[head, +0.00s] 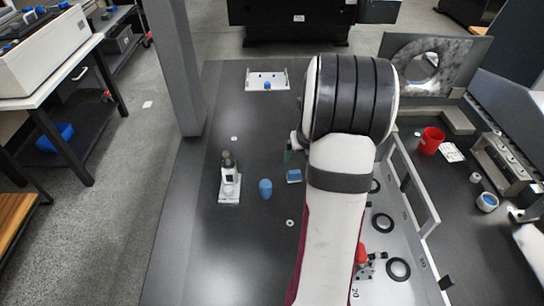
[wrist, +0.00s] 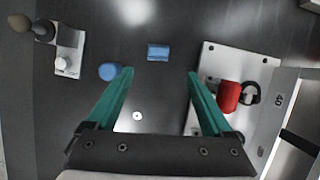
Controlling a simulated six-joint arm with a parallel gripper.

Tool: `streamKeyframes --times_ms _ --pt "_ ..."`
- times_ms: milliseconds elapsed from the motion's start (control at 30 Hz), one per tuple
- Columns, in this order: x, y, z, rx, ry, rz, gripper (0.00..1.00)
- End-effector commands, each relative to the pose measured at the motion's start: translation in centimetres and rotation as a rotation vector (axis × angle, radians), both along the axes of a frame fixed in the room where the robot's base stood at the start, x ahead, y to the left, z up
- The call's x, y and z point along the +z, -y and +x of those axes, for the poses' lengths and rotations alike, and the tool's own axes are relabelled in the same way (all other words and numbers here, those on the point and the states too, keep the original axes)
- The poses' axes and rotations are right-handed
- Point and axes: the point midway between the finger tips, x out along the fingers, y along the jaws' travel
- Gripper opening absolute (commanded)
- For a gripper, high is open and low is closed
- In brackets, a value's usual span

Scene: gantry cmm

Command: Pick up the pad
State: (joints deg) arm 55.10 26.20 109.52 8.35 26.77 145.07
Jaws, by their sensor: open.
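The pad, a small blue block (head: 294,176), lies on the dark table just left of my arm in the head view. In the wrist view the pad (wrist: 158,52) is ahead of the fingertips, roughly centred between them. My gripper (wrist: 161,73) has two green fingers spread wide with nothing between them. In the head view only a bit of a green finger (head: 287,156) shows beside my arm, which hides the rest.
A blue cylinder (head: 265,188) stands just left of the pad. Further left is a grey-white device (head: 229,185) on a base. A white plate (wrist: 215,67) with a red part (wrist: 228,96) is on the right. A small washer-like ring (head: 290,223) lies nearer.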

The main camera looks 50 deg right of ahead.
Motion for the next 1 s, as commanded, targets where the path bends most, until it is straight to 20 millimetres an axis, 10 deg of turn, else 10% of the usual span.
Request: streamKeyframes --times_ms 533,833,1000 --pt "-10.5 2.4 3.3 0.006 -0.003 0.002 0.85" --pt "-11.4 2.7 3.7 0.007 -0.001 0.0 0.85" --pt "-11.4 2.7 3.7 0.007 -0.001 0.0 0.56"
